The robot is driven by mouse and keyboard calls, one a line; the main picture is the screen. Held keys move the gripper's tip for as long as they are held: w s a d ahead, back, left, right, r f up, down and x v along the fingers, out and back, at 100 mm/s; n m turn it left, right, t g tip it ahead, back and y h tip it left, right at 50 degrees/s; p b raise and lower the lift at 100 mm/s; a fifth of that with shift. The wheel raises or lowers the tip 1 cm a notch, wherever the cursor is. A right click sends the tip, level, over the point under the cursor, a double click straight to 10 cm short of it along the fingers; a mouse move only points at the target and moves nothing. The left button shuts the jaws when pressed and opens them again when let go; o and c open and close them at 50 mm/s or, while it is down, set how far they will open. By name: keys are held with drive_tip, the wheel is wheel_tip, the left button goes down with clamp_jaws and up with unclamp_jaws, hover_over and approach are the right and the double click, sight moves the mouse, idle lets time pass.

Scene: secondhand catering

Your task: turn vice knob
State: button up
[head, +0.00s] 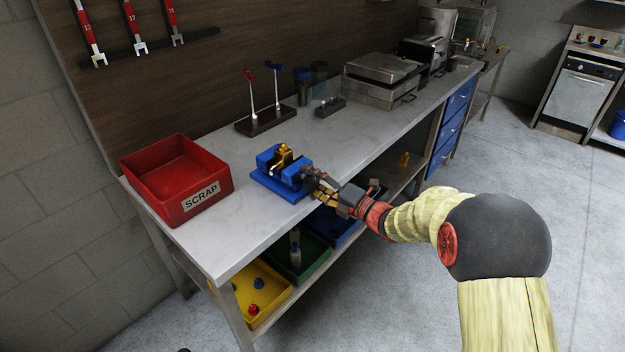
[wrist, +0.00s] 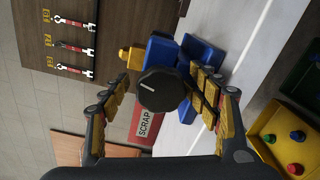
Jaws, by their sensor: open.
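The blue vice (head: 280,175) stands on the grey bench top, with a yellow piece in its jaws. Its knob (wrist: 161,91) is round and black with a pale line mark, and it faces the wrist camera.
A red SCRAP box (head: 177,178) stands left of the vice on the bench (head: 235,228). A stand with two levers (head: 265,118) is behind. Yellow (head: 262,310) and green (head: 298,272) bins sit on the shelf below. A metal press (head: 380,80) stands further right.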

drive_tip(key=shift+f, duration=0.1)
drive_tip(key=v, duration=0.8)
idle(0.3)
